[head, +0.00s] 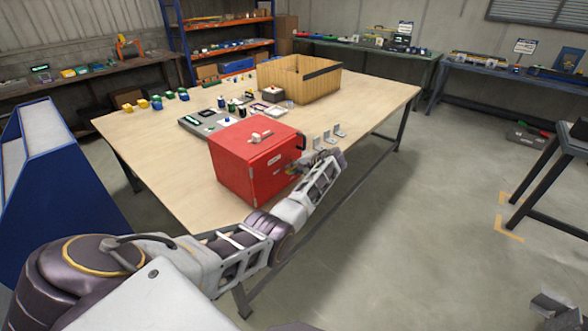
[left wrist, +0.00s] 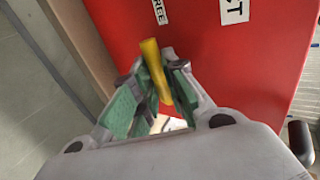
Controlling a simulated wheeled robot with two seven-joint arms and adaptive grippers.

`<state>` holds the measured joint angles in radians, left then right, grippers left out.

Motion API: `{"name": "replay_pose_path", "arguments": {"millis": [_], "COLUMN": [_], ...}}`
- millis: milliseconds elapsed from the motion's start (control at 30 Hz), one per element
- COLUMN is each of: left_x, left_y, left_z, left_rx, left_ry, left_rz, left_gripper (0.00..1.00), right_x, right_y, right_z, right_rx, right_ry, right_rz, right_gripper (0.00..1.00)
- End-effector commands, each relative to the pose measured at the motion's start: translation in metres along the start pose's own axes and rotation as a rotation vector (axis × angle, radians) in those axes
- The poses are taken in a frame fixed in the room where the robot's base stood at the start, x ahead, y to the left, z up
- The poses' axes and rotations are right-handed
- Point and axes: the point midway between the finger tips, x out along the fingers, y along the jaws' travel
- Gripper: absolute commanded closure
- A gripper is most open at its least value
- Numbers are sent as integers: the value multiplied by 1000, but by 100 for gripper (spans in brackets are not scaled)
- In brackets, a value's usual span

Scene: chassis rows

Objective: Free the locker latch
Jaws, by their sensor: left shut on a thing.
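A red locker (head: 240,170) stands at the near edge of the wooden table. A yellow latch lever (left wrist: 153,62) stands out in front of that face, tilted. My left gripper (head: 297,170) is at the locker's right-hand face. In the left wrist view its green-padded fingers (left wrist: 158,95) are shut around the yellow lever. The fingers hide the lever's lower part.
A black handle (head: 301,142) is on the locker, close to my gripper. A small pale part (head: 261,137) lies on its top. Metal brackets (head: 329,137) stand just beyond it. A wooden crate (head: 290,82) and a grey tray (head: 203,121) with small parts stand farther back.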

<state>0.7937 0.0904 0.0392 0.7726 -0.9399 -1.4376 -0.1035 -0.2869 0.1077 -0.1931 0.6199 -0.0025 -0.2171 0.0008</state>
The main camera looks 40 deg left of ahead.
Motion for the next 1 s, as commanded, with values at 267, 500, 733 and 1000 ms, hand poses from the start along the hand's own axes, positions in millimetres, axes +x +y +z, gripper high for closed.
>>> {"name": "replay_pose_path", "arguments": {"millis": [267, 500, 733, 1000], "left_x": [-2, -1, -4, -24], "left_y": [-2, -1, -1, 0], "left_z": [-2, -1, 0, 0], "left_rx": [1, 0, 0, 0], "left_ry": [4, 2, 1, 2], "left_rz": [-3, -2, -1, -1], "left_gripper": [65, 65, 65, 65], "right_x": [0, 0, 0, 0], "right_y": [1, 0, -2, -2], "right_z": [-4, -1, 7, 4], "right_rx": [0, 0, -1, 0], "right_ry": [5, 1, -7, -5], "right_rz": [1, 0, -2, -2], "right_gripper": [60, 60, 60, 60]}}
